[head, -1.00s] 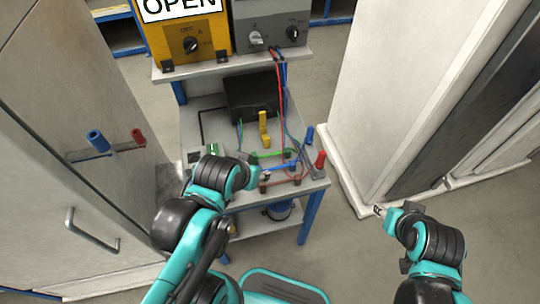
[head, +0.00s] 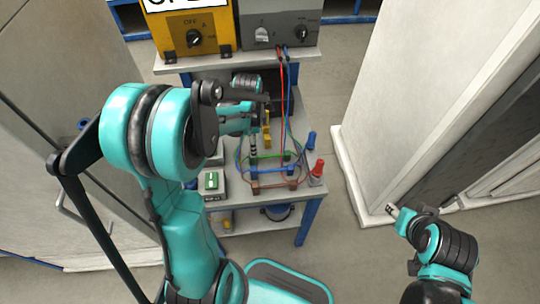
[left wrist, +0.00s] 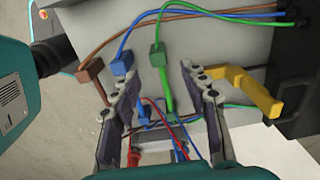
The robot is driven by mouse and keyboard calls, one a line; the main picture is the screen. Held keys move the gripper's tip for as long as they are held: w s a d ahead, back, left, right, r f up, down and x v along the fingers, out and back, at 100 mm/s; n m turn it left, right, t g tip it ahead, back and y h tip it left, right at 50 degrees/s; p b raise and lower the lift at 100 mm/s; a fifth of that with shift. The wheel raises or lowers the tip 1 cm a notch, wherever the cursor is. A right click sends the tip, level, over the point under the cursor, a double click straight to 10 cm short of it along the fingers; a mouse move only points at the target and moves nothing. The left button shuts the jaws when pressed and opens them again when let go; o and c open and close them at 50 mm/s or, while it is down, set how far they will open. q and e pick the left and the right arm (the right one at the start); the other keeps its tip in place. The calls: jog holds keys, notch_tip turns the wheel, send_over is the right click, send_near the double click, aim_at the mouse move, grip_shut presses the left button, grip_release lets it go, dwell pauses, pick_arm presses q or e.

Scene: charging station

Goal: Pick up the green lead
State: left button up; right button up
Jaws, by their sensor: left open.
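My left gripper (left wrist: 158,76) is open and empty, with a finger to either side of the green lead. In the head view, my left gripper (head: 254,146) hangs over the shelf, partly hidden by my arm. My right gripper (head: 391,209) is away to the right, too small to tell its opening.
The blue lead (left wrist: 123,60) and brown lead (left wrist: 92,68) lie close beside the green one. A yellow handle (left wrist: 245,85) stands by the right finger. A white cabinet (head: 385,110) stands right.

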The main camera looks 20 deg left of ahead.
aim_at(270, 156)
pick_arm(q)
notch_tip(270, 156, down, 7)
jog(key=b, duration=0.3)
jog(key=shift+d+r, duration=0.15)
jog(key=shift+r, duration=0.05)
jog(key=shift+w+f, duration=0.1)
jog(key=shift+f, duration=0.3)
jog(key=shift+r, duration=0.1)
jog(key=shift+c, duration=0.9)
grip_shut()
